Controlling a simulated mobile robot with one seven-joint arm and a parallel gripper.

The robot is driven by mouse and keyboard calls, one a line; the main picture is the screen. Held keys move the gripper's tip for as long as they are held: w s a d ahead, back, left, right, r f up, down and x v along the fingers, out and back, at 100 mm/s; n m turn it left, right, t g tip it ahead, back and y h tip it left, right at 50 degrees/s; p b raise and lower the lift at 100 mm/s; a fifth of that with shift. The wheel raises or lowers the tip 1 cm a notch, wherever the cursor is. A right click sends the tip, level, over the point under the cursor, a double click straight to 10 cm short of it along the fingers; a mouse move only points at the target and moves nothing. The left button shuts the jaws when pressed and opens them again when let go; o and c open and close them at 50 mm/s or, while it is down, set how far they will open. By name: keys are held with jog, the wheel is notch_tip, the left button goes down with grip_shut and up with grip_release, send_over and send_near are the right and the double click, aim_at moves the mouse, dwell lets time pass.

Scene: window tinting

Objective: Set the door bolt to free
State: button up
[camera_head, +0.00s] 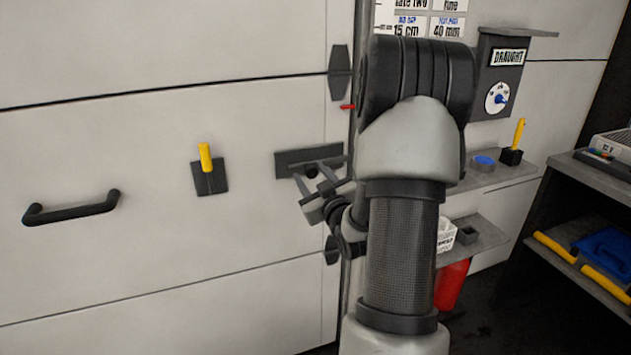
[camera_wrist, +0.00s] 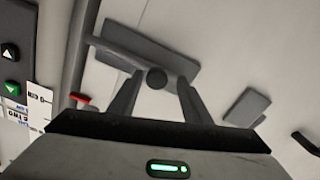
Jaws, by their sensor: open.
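The door bolt is a dark grey plate (camera_head: 294,158) on the pale door, with a bar and a round dark knob. In the wrist view the bolt plate (camera_wrist: 150,48) lies tilted, with its bar crossing it and sticking out past the left end. The knob (camera_wrist: 156,78) shows between my fingertips. My gripper (camera_head: 309,171) is open at the bolt, one finger on each side of the knob in the wrist view. I cannot tell whether either finger touches it. My arm hides the area right of the bolt in the head view.
A yellow-handled dark plate (camera_head: 211,180) and a black pull handle (camera_head: 71,208) are on the door to the left. A small red piece (camera_head: 347,107) is above the bolt. A draught dial box (camera_head: 497,82), shelves and a rack (camera_head: 590,180) stand right of my arm.

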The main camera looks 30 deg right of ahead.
jog(key=p+v, duration=1.4)
jog(key=v, duration=0.3)
jog(key=shift+s, duration=0.15)
jog(key=shift+a, duration=0.15)
